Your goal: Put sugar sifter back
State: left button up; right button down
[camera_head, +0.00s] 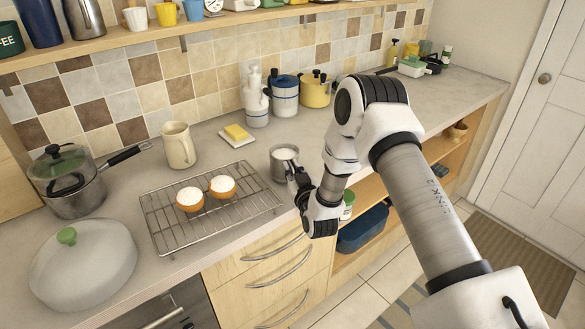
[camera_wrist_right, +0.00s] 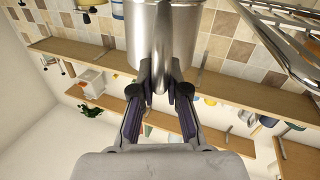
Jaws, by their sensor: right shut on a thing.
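The sugar sifter (camera_head: 284,166) is a metal cup with white sugar showing in its top. It is upright, just right of the wire rack in the head view; I cannot tell whether its base touches the counter. My right gripper (camera_head: 296,178) is shut on the sifter's handle, at its front right side. In the right wrist view the shiny sifter (camera_wrist_right: 150,35) fills the top middle, and the fingers of the right gripper (camera_wrist_right: 161,88) close on its handle. My left gripper is not in view.
The wire rack (camera_head: 165,238) holds two sugar-topped muffins (camera_head: 221,187). Behind stand a cream pitcher (camera_head: 179,145), a butter dish (camera_head: 237,135), a white bottle (camera_head: 255,103) and pots (camera_head: 316,91). A saucepan (camera_head: 68,184) and lid (camera_head: 84,262) are at left. Bare counter lies behind the sifter.

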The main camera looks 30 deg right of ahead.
jog(key=shift+s, duration=0.2)
jog(key=shift+f+b, duration=0.3)
jog(key=shift+f, duration=0.05)
jog(key=c, duration=0.8)
grip_release()
jog(key=shift+o, duration=0.2)
jog(key=v, duration=1.2)
jog(key=shift+w, duration=0.1)
